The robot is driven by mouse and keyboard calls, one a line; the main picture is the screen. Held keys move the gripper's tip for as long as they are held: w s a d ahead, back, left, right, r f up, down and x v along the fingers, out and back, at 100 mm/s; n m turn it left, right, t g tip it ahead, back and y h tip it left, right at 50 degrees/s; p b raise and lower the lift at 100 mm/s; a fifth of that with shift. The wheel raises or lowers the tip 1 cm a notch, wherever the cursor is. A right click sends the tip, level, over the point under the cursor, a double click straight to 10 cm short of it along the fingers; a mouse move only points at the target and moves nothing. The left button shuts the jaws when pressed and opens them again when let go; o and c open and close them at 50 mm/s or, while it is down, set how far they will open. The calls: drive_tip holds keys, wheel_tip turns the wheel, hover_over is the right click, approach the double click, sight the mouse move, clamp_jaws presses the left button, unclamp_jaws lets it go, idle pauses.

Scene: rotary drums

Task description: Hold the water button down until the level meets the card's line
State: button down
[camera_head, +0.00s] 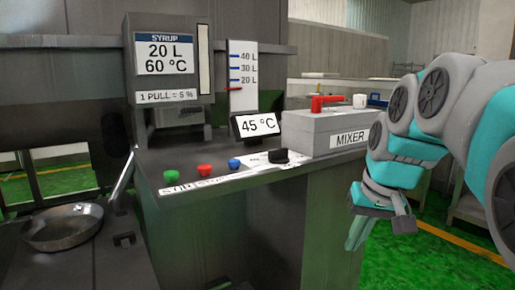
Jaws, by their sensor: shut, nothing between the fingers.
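The card (165,57) on the dark panel reads SYRUP, 20 L, 60 °C, and "1 PULL = 5 %". Right of it, a white level scale (243,102) is marked 20, 30 and 40 L. A red marker (233,89) on the scale sits just below the 20 L mark. A blue button (234,163) stands on the console beside a red button (205,170) and a green button (170,175); their labels are partly unreadable. My gripper (358,234) is shut and empty, pointing down right of the console, apart from the buttons.
A display (256,125) reads 45 °C. A black knob (278,156) lies near the grey MIXER box (332,132), which has a red handle (328,102) on top. A round metal pan (63,228) is at lower left. Green floor is open at right.

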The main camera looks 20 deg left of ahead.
drive_tip(key=w+a+r+n+t+y+p, duration=0.1)
drive_tip(key=w+a+r+n, duration=0.1)
drive_tip(key=w+a+r, duration=0.35)
drive_tip(key=w+a+r+n+t+y, duration=0.1)
drive_tip(key=w+a+r+n, duration=0.15)
drive_tip(key=a+r, duration=0.5)
drive_tip(key=a+r+n+t+y+p, duration=0.1)
drive_tip(key=a+r+n+y, duration=0.1)
drive_tip(key=a+r, duration=0.7)
drive_tip(key=shift+w+a+r+n+y, duration=0.15)
drive_tip(key=shift+a+n+y, duration=0.2)
drive_tip(key=shift+n, duration=0.3)
